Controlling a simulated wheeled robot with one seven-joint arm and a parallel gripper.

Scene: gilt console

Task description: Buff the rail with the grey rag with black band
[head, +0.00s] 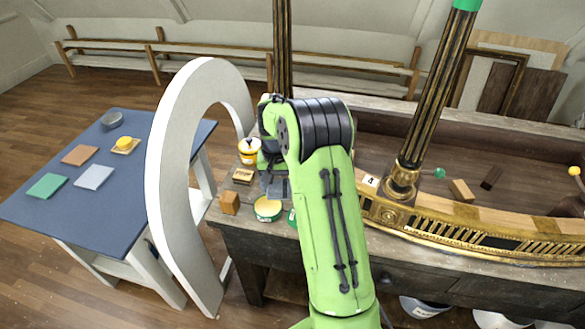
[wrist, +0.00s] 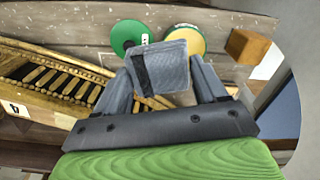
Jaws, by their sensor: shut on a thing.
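The grey rag with the black band (wrist: 172,70) is between the fingers of my gripper (wrist: 164,82) in the wrist view, with its dark band near the left finger. In the head view, my gripper (head: 275,184) is over the left end of the workbench, by the tins, and my arm hides part of it. The gilt carved rail (head: 478,238) runs to the right along the bench's front in the head view. It also shows at the left of the wrist view (wrist: 52,86), apart from the rag.
A cream-topped green tin (head: 267,210), a brown block (head: 230,202) and a yellow-and-white tub (head: 249,151) crowd the bench's left end. A tall white arch (head: 163,170) stands beside it. Left is a blue table (head: 90,225) with coloured pads. A fluted column (head: 437,90) rises behind the rail.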

